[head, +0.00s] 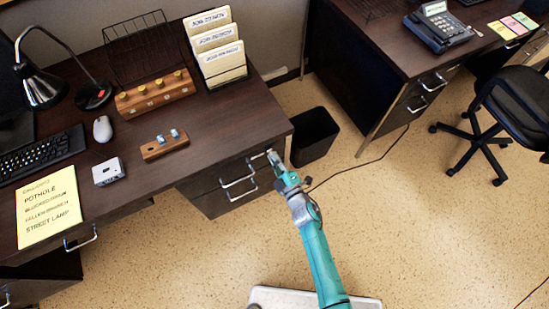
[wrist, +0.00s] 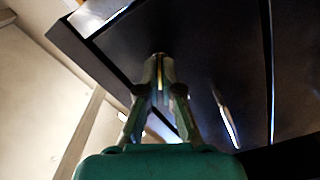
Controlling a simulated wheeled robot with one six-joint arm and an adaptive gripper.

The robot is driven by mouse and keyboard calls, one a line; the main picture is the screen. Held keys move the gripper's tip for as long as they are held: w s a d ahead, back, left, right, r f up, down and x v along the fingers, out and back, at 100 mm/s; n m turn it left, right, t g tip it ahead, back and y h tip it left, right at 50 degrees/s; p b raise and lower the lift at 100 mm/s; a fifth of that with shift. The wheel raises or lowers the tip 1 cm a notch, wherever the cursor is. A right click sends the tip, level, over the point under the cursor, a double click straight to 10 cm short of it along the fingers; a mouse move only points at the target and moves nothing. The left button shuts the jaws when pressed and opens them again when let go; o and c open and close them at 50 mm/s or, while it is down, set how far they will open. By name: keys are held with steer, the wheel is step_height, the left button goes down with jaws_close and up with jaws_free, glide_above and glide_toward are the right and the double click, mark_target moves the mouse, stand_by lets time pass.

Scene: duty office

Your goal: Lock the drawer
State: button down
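The drawer fronts look flush with the desk. My gripper (head: 274,160) is at the right end of the upper drawer front. In the wrist view my gripper (wrist: 160,72) has its fingers close together, with a thin brass-coloured sliver between them that looks like a key. The fingertips meet the dark drawer front (wrist: 200,65). The lock itself is hidden behind them, and I cannot tell how the key is turned.
A black waste bin (head: 314,138) stands right of the drawer unit. A dark cable (head: 358,166) crosses the floor. A wooden block with small keys or tags (head: 164,145) and a key-rack-like block with brass knobs (head: 155,95) sit on the desktop. Open floor lies in front.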

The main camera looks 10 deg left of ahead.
steer(key=m, duration=1.2)
steer(key=shift+f, duration=0.1)
stand_by(0.6)
steer(key=c, duration=1.4)
jaws_free()
steer(key=shift+o, duration=0.2)
steer(key=v, duration=1.2)
